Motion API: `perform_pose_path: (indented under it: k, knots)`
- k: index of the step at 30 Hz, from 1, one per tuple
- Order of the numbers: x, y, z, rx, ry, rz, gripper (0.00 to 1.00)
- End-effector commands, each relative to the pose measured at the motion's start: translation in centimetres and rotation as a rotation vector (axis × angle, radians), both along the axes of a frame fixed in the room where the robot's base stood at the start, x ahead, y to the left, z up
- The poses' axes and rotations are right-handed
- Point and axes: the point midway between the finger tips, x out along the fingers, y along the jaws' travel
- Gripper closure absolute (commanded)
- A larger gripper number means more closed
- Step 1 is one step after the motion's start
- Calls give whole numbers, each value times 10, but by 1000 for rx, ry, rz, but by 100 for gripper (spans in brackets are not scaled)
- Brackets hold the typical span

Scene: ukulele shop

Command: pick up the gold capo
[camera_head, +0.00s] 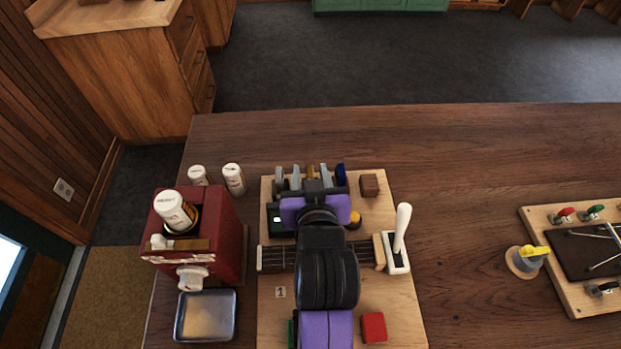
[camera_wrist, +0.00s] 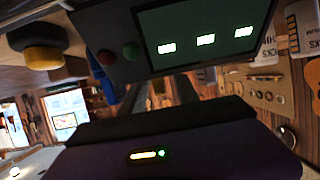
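The gold capo (camera_head: 310,171) stands in a row of capos at the back of the pale wooden board (camera_head: 400,315) in the head view. Grey capos stand on both sides of it, and a blue capo (camera_head: 341,174) is at the row's right end. My gripper (camera_head: 312,187) is dark and reaches over the board to the row, just in front of the gold capo. My own wrist hides the lower part of the row. I cannot tell whether the fingers touch or hold anything. In the wrist view, my dark fingers (camera_wrist: 172,92) are dim, and no gold capo can be made out.
A fretted neck (camera_head: 278,257) lies across the board beneath my arm. A white-handled lever (camera_head: 402,228), brown block (camera_head: 369,185) and red block (camera_head: 373,327) are at right. A red machine (camera_head: 222,228) and metal tray (camera_head: 205,315) stand left. The table beyond the row is clear.

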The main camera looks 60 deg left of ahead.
Motion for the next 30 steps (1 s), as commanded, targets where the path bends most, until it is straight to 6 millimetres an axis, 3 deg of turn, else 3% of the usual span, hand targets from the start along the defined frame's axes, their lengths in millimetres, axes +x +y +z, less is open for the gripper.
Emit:
perform_pose_path:
  k: [2,6,8,22,30]
  knots:
    - [0,0,0,0,0,0,65]
    - [0,0,0,0,0,0,92]
    - [0,0,0,0,0,0,100]
    - [0,0,4,2,-1,-1,100]
    - [1,0,36,5,-4,-1,100]
